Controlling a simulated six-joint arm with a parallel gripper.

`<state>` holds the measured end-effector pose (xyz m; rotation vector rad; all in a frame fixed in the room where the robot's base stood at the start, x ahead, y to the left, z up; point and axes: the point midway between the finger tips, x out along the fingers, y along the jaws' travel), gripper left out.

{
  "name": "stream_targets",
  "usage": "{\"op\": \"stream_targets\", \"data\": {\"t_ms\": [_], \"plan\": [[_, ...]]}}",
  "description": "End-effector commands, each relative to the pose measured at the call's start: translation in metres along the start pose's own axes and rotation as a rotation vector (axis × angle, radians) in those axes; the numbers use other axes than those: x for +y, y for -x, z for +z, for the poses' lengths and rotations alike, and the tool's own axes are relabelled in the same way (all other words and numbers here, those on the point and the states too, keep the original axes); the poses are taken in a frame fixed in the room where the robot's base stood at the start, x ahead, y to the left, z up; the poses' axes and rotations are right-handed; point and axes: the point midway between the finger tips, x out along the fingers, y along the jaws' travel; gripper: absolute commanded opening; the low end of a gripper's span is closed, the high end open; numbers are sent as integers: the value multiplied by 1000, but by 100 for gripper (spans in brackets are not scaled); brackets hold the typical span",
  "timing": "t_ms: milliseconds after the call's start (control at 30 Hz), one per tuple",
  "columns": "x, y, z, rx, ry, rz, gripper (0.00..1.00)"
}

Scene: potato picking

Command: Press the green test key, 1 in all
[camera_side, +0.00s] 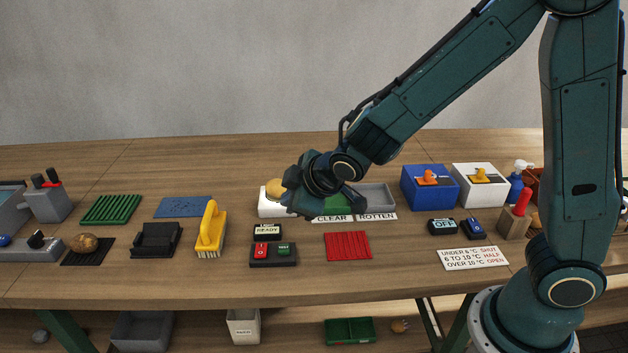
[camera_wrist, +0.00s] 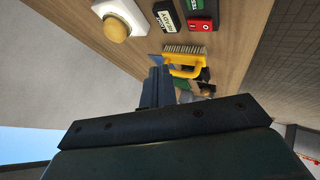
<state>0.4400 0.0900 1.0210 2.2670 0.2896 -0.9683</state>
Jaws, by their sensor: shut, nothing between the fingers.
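The green test key (camera_side: 284,249) sits beside a red key (camera_side: 260,250) on a black key box (camera_side: 273,262) near the front middle of the bench. In the wrist view the green key (camera_wrist: 191,3) is cut off at the top edge, and the red key (camera_wrist: 203,24) shows below it. My gripper (camera_side: 291,203) is above the bench, behind the key box and apart from it. Its fingers (camera_wrist: 157,65) are shut and empty in the wrist view. A small READY display (camera_side: 267,230) stands just behind the key box.
CLEAR and ROTTEN labels (camera_side: 376,217) front the trays behind.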

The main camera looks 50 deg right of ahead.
Motion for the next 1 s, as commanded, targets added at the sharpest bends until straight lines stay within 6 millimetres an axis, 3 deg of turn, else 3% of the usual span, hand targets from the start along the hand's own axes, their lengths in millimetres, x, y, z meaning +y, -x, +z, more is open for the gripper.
{"op": "stream_targets", "data": {"t_ms": [200, 1000], "plan": [[-8, -12, -4, 16, 44, 8, 0], [-16, -24, 5, 14, 47, 7, 0]]}}
